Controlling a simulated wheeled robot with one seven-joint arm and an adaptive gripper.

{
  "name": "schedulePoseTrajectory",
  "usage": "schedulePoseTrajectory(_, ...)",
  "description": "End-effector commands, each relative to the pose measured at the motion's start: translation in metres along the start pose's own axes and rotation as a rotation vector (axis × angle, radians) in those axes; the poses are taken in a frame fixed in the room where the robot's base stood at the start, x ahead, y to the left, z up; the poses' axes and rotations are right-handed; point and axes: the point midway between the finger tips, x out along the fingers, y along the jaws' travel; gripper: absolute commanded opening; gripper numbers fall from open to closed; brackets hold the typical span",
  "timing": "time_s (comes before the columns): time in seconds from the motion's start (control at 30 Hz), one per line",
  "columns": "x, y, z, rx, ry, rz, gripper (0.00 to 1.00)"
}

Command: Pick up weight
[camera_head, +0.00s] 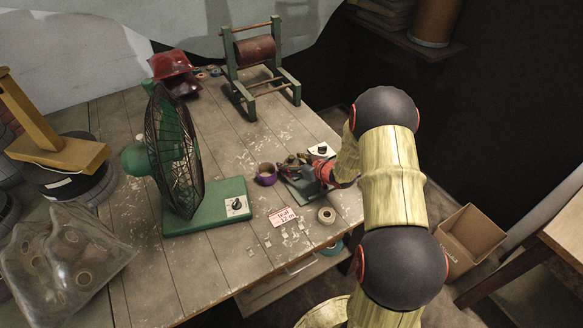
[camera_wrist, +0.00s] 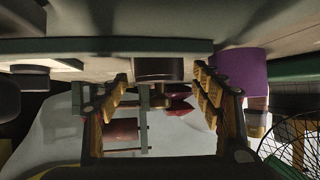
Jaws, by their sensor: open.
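A short dark brown cylinder, which looks like the weight (camera_wrist: 158,70), shows in the wrist view between the tips of my open gripper (camera_wrist: 160,80). The wrist picture is upside down, with the table surface along the top. The fingers stand apart on either side of the cylinder in the picture; I cannot tell whether it is between them in depth. In the head view my gripper (camera_head: 291,167) is low over the right part of the table, beside a purple tape roll (camera_head: 266,174). The weight cannot be made out clearly there.
The tape roll also shows in the wrist view (camera_wrist: 240,72), close beside one finger. A green fan (camera_head: 205,208) stands to the left, a winding frame (camera_head: 255,62) at the back. A cardboard box (camera_head: 468,238) is on the right.

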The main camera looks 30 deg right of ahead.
Motion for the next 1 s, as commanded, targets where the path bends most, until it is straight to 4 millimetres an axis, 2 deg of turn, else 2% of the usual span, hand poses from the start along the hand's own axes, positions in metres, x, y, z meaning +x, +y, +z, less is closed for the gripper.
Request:
schedulePoseTrajectory(0.07,0.0052,0.0,0.0,0.0,0.001,0.0,0.66)
schedulePoseTrajectory(0.27,0.0045,0.0003,-0.0013,0.0,0.001,0.001,0.65)
schedulePoseTrajectory(1.0,0.0043,0.0002,-0.001,-0.001,0.0,0.001,0.23)
